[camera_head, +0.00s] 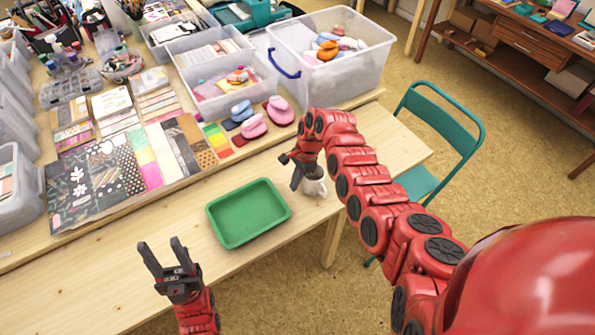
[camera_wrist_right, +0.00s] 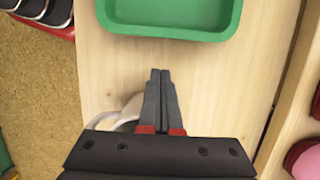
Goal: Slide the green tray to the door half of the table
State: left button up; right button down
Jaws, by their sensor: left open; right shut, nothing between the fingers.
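The green tray (camera_head: 248,213) lies empty on the wooden table, near its front edge. Its near side also shows at the top of the right wrist view (camera_wrist_right: 170,33). My left gripper (camera_head: 163,256) is open and empty, to the left of the tray and lower in the head view. My right gripper (camera_head: 295,172) is shut with nothing in it, just right of the tray. In the right wrist view its closed fingers (camera_wrist_right: 160,75) point toward the tray wall, with a gap of bare wood between.
A light mug (camera_head: 315,185) stands beside my right gripper, partly hidden by it. Stamps and inkpads (camera_head: 254,127) and patterned papers (camera_head: 100,172) lie behind the tray. A clear bin (camera_head: 330,70) stands at the back. Bare wood (camera_head: 90,280) lies left of the tray. A teal chair (camera_head: 440,115) stands right.

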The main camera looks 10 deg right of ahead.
aim_at(283, 198)
jog(key=shift+a+f, duration=0.15)
jog(key=shift+f, duration=0.45)
jog(key=shift+s+a+f, duration=0.2)
jog(key=shift+s, duration=0.05)
jog(key=a+p, duration=0.1)
jog(key=a, duration=0.2)
jog(key=shift+s+p, duration=0.4)
jog(key=shift+a, duration=0.25)
jog(key=shift+f, duration=0.1)
